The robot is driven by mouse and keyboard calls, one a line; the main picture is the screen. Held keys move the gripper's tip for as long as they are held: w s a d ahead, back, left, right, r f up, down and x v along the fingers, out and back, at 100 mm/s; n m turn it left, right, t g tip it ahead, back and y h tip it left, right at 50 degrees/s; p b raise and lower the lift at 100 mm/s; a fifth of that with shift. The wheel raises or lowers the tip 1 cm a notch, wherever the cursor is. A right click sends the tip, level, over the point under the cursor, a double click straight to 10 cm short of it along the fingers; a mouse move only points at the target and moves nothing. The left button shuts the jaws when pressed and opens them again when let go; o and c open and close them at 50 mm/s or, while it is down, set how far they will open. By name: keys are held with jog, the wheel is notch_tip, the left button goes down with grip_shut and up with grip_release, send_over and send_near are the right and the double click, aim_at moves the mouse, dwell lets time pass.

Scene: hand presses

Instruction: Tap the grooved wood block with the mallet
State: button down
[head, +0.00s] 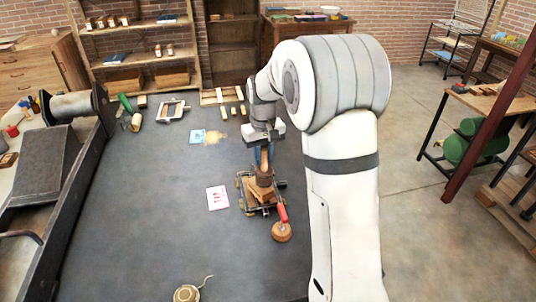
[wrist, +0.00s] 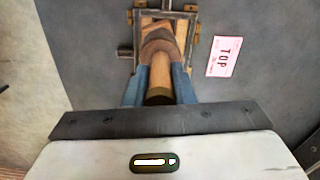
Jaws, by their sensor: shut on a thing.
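My gripper (head: 264,158) is shut on the upright wooden handle of a mallet (head: 264,178), its blue fingers on either side. In the wrist view my gripper (wrist: 160,86) holds the mallet's handle (wrist: 161,75), with the brown head (wrist: 158,45) at the far end. The mallet head is over a light wood block (head: 258,194), which lies inside a dark metal frame (head: 247,206). The head hides much of the block, so its grooves cannot be made out. I cannot tell whether head and block touch.
A round wooden tool with a red handle (head: 281,230) is close to the frame's near right corner. A pink-printed card (head: 217,198) lies left of the frame. A blue card (head: 197,136) lies farther back. A string spool (head: 187,293) is at the front. The dark tabletop's left middle is clear.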

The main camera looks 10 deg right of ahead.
aim_at(264, 146)
jog(key=shift+f+b, duration=0.85)
jog(key=shift+f, duration=0.4)
jog(key=shift+r, duration=0.1)
jog(key=shift+r, duration=0.1)
jog(key=shift+r+p, duration=1.15)
jog(key=shift+r, duration=0.25)
jog(key=shift+r+p, duration=1.05)
jog(key=shift+r, duration=0.5)
